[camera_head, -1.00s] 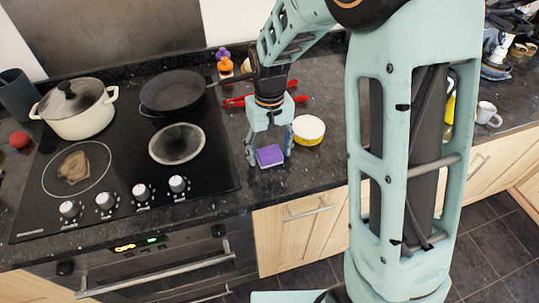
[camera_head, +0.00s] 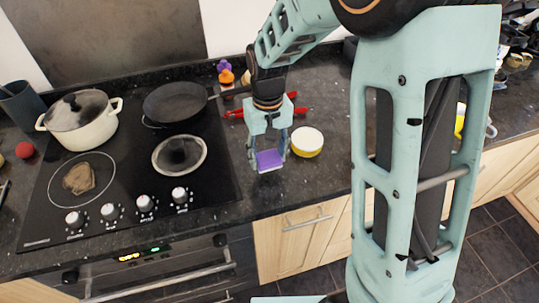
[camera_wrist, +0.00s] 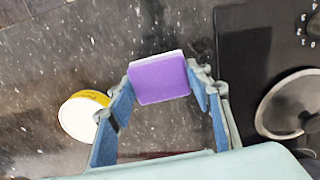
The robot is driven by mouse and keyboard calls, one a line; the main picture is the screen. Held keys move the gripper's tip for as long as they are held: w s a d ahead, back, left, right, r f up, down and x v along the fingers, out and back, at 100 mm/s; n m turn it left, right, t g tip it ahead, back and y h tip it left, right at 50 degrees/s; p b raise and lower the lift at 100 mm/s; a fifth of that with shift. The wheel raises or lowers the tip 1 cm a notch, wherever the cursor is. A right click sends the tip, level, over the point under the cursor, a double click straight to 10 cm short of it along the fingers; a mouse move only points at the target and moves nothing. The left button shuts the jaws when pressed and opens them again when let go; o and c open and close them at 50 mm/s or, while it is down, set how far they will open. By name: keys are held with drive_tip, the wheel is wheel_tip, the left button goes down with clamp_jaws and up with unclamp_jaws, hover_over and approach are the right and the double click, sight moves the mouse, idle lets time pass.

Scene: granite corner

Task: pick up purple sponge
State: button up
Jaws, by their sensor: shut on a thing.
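The purple sponge (camera_head: 269,160) is a small block with a pale layer on one face. It is between the fingers of my gripper (camera_head: 268,158), near the counter's front edge. In the wrist view the sponge (camera_wrist: 160,78) sits between the two blue-lined fingertips (camera_wrist: 162,82), its purple face towards the camera. My gripper is shut on it. Whether its underside is clear of the counter is hard to tell.
The black hob (camera_head: 120,225) with a cream pot (camera_head: 85,130) and a dark pan (camera_head: 175,102) lies to the left. Red-handled items (camera_head: 300,111) lie behind. Bare counter (camera_head: 325,180) is at the front right.

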drive_tip(key=s+a+r+p, duration=0.4)
drive_tip(key=s+a+r, duration=0.2)
drive_tip(key=s, duration=0.5)
wheel_tip(320, 180, up, 3)
drive_tip(key=shift+s+f, duration=0.1)
drive_tip(key=shift+s, duration=0.3)
